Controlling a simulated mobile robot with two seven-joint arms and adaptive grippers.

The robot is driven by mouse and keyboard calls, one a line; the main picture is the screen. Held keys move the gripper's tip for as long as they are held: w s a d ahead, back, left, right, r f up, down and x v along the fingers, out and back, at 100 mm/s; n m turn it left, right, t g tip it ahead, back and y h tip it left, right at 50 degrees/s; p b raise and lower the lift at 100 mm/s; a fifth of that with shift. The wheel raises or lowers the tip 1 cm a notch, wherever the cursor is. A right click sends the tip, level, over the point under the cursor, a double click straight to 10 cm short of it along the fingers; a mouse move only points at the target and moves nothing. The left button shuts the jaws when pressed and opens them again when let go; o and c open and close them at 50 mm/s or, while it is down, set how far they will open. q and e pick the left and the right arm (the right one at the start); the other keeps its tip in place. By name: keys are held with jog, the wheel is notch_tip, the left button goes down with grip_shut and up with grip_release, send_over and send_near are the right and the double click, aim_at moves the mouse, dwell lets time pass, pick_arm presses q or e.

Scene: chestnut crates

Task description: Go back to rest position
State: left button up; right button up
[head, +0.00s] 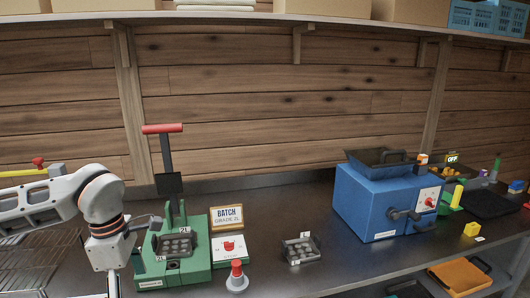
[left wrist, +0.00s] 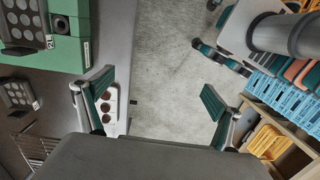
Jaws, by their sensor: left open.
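My left arm (head: 105,205) comes in from the left in the head view, its wrist in front of the green press (head: 180,250). The hand itself is cut off below the frame there. In the left wrist view my left gripper (left wrist: 157,82) is open, with its two green-padded fingers wide apart and nothing between them but grey floor further off. A small white tray with brown round pieces (left wrist: 109,106) shows beyond the left finger, apart from it as far as I can tell. My right gripper is in neither view.
Blue crates (left wrist: 280,85) and a yellow crate (left wrist: 268,141) are at the right in the left wrist view. Open floor (left wrist: 165,40) lies between.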

pick_arm(q)
jog(key=s+d+f+g+h, duration=0.2)
jog(key=s+d+h, duration=0.2)
jog(key=d, duration=0.7)
jog(key=s+d+f+g+h, duration=0.2)
jog(key=s+d+h, duration=0.25)
jog(key=d, duration=0.75)
jog(key=d+r+n+t+h, duration=0.4)
jog(key=d+r+n+h, duration=0.5)
jog(key=d+n+h, duration=0.25)
jog(key=w+a+f+n+t+y, duration=0.45)
jog(key=a+f+n+t, duration=0.3)
jog(key=n, duration=0.55)
jog(key=w+a+f+n+t+y, duration=0.4)
jog(key=a+f+n+t+y, duration=0.2)
jog(key=n+t, duration=0.45)
jog(key=s+a+f+n+g+y, duration=0.2)
jog(key=s+a+f+n, duration=0.2)
jog(key=f, duration=0.3)
jog(key=s+a+f+n+g+y, duration=0.2)
jog(key=s+a+f+n+y, duration=0.1)
jog(key=f, duration=0.5)
jog(key=s+a+f+n+g+y, duration=0.2)
jog(key=s+a+f+n+g, duration=0.1)
jog(key=s+a+f+n, duration=0.2)
notch_tip(320, 180, down, 3)
jog(key=shift+s+r, duration=0.15)
jog(key=shift+s, duration=0.65)
